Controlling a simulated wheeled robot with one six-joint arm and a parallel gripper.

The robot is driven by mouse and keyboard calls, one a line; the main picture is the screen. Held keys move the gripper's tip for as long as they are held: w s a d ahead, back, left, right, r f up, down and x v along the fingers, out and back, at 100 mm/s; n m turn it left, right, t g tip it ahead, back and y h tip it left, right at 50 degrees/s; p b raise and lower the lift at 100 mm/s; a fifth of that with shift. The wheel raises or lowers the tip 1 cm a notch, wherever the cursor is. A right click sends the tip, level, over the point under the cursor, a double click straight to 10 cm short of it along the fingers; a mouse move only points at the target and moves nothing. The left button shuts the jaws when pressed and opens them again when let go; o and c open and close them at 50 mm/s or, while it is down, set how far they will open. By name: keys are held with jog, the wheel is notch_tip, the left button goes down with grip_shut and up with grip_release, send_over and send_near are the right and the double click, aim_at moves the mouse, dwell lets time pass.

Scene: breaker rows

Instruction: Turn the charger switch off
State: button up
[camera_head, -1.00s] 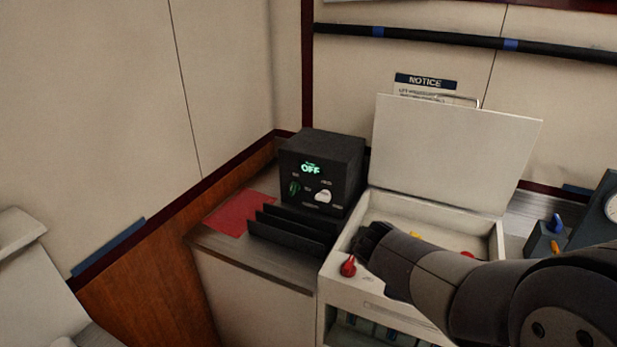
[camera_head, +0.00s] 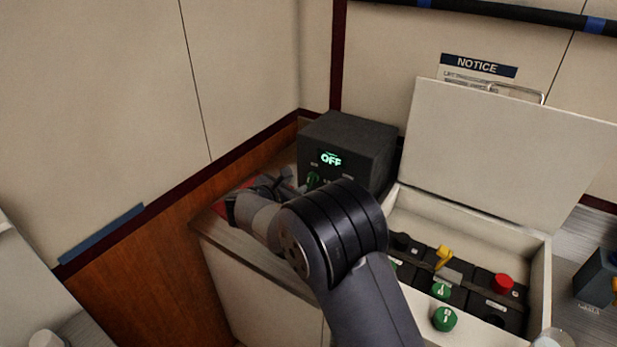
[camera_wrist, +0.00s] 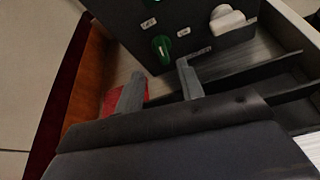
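A black box (camera_head: 352,142) with a lit display reading "OFF" stands in the corner on the counter. Its front carries a green knob (camera_head: 313,180), which also shows in the wrist view (camera_wrist: 161,48), and a white knob (camera_wrist: 226,18). The small labels are unreadable, so I cannot tell which control is the charger switch. My gripper (camera_wrist: 158,88) is open and empty, its two fingers apart just below the green knob in the picture, with no clear contact. In the head view my gripper (camera_head: 270,187) is in front of the box, and my arm hides the white knob.
An open white case (camera_head: 541,284) at right holds a yellow switch (camera_head: 444,256), a red knob (camera_head: 502,283) and green knobs (camera_head: 441,290). Its raised lid (camera_head: 500,150) stands behind. Dark upright dividers (camera_wrist: 275,75) and a red mat (camera_wrist: 140,91) lie close to my gripper.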

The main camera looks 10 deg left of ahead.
aim_at(309, 179)
jog(key=p+x, duration=0.1)
jog(key=x, duration=0.8)
jog(key=shift+p, duration=0.4)
grip_shut()
